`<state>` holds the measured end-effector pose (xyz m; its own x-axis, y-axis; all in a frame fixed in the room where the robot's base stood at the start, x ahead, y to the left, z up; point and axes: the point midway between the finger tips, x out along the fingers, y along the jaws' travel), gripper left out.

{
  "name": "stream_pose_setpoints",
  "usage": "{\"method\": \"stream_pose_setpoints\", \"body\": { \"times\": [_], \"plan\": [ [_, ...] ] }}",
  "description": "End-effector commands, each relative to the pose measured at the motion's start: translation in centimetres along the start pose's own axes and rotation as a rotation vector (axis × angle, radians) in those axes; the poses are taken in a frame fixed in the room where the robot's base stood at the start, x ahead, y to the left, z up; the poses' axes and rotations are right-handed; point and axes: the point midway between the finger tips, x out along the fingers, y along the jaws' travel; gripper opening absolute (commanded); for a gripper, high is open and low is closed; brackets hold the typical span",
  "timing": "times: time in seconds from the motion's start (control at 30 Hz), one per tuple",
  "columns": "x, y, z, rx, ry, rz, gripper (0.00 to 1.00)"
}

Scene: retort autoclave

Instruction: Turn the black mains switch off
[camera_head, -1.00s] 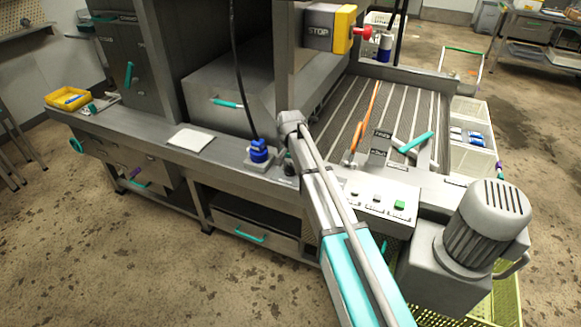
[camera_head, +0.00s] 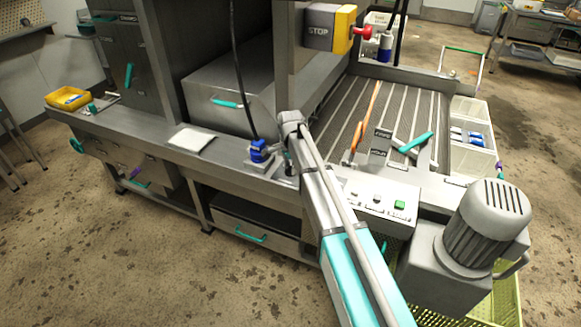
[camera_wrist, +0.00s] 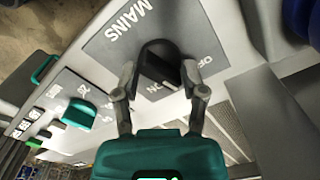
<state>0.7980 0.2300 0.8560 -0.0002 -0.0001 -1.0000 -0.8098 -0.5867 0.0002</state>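The black mains switch (camera_wrist: 160,62) is a turning knob on a grey plate (camera_wrist: 112,42) marked MAINS, with OFF at its right and ON below it in the wrist view. My gripper (camera_wrist: 159,72) has its two grey fingers spread, one on each side of the knob. A narrow gap seems to show at each side, and I cannot tell whether either finger touches. In the head view, my gripper (camera_head: 289,160) is low over the machine's front ledge, and my arm hides the switch there.
A blue plug (camera_head: 258,151) with a black cable stands just left of my gripper. A control panel with a green button (camera_head: 399,205) and a grey motor (camera_head: 487,222) are to the right. A teal knob (camera_wrist: 79,113) shows in the wrist view. A yellow STOP box (camera_head: 343,28) is above.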

Motion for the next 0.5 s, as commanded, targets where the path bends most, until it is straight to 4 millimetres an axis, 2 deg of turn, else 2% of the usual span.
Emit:
{"method": "stream_pose_setpoints", "body": {
  "times": [0.27, 0.5],
  "plan": [
    [0.0, 0.0, 0.0, 0.178, 0.000, 0.001, 0.54],
    [-2.3, 0.0, 0.0, 0.192, 0.000, 0.001, 0.54]
  ]
}}
